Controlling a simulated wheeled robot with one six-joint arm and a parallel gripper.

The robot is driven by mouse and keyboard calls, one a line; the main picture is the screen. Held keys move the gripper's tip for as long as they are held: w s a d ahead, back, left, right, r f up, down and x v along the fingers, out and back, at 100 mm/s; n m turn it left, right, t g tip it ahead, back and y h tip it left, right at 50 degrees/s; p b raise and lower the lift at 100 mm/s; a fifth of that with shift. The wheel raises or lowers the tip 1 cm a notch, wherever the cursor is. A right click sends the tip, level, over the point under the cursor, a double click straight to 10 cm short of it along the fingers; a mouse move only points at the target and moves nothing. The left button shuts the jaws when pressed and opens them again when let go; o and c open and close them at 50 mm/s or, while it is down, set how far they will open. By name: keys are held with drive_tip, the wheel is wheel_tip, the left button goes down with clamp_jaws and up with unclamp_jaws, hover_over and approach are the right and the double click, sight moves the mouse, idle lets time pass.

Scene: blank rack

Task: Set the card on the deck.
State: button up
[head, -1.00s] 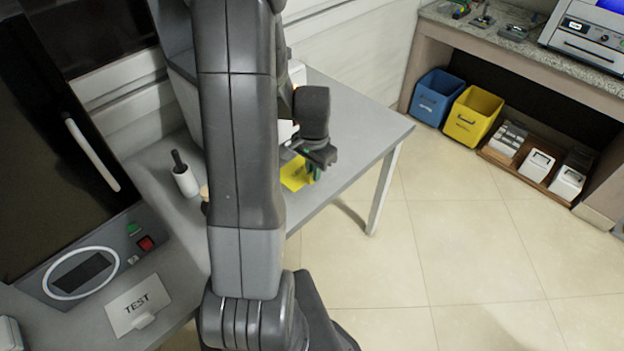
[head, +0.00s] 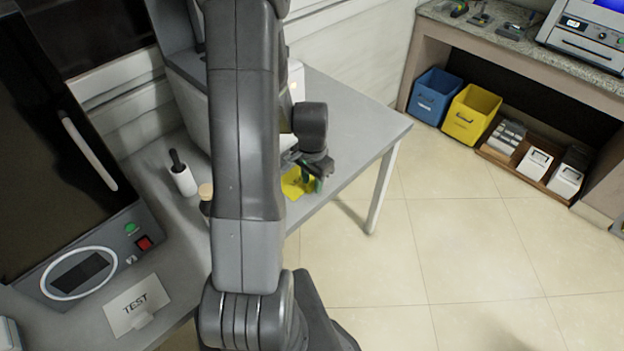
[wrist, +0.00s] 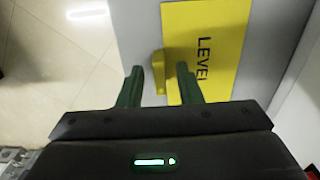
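A yellow card marked LEVEL (wrist: 204,50), with a small raised yellow tab (wrist: 158,72) at its edge, lies on the grey table. It also shows in the head view (head: 296,184), partly hidden by my arm. My gripper (wrist: 159,72) is open above the table, with the tab between its two green fingertips and a gap on each side. The gripper also shows in the head view (head: 314,180). A white card marked TEST (head: 136,303), with its own tab, lies at the lower left. I cannot tell which surface is the deck.
A white roller with a dark handle (head: 182,174) stands left of my arm. A dark-windowed machine (head: 62,150) fills the left side. A blue bin (head: 434,97) and a yellow bin (head: 471,115) stand under the counter at right. The floor between is clear.

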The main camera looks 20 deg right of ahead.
drive_tip(key=shift+r, duration=0.1)
idle(0.3)
wheel_tip(320, 180, up, 14)
drive_tip(key=shift+w, duration=0.25)
drive_tip(key=shift+d+f, duration=0.1)
drive_tip(key=shift+f, duration=0.1)
drive_tip(key=f, duration=1.4)
drive_tip(key=shift+s, duration=0.25)
drive_tip(key=shift+r, duration=0.15)
